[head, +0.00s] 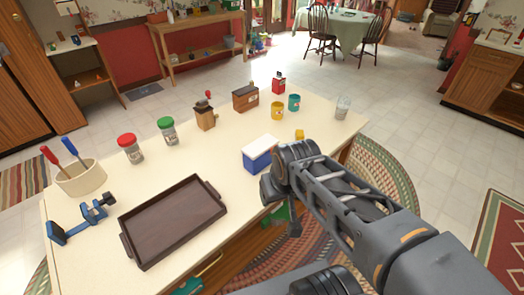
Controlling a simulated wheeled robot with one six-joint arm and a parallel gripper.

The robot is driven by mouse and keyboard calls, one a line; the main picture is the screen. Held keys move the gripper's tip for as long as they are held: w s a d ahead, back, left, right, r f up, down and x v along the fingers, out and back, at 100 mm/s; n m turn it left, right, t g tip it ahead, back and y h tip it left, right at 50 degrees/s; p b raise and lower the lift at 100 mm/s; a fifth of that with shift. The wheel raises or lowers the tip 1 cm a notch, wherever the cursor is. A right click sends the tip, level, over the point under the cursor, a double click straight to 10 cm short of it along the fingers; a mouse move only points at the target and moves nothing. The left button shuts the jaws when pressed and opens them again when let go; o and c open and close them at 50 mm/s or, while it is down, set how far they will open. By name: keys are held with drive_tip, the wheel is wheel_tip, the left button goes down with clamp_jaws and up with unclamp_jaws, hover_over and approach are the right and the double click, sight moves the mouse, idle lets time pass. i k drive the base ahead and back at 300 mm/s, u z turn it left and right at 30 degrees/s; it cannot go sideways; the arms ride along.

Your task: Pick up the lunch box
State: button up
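The lunch box (260,153) looks like a small blue box with a white lid. It stands upright on the cream-topped table, near the front edge and just left of my arm. My gripper (287,212) is at the end of the arm, in front of the lunch box at the table's front edge. It appears apart from the box, and the arm's wrist hides part of the space beside it. The fingers are dark and small, so I cannot tell whether they are open or shut.
A dark brown tray (173,219) lies left of the lunch box. Behind stand a red-lidded jar (130,148), a green-lidded jar (167,131), a grinder (205,117), a yellow mug (277,111) and a teal mug (294,102). The tabletop directly left of the lunch box is clear.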

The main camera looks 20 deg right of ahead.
sight(257, 156)
drive_tip(key=z, duration=0.15)
drive_tip(key=k, duration=0.3)
drive_tip(key=u, duration=1.55)
drive_tip(key=i, duration=0.5)
drive_tip(key=u, duration=0.05)
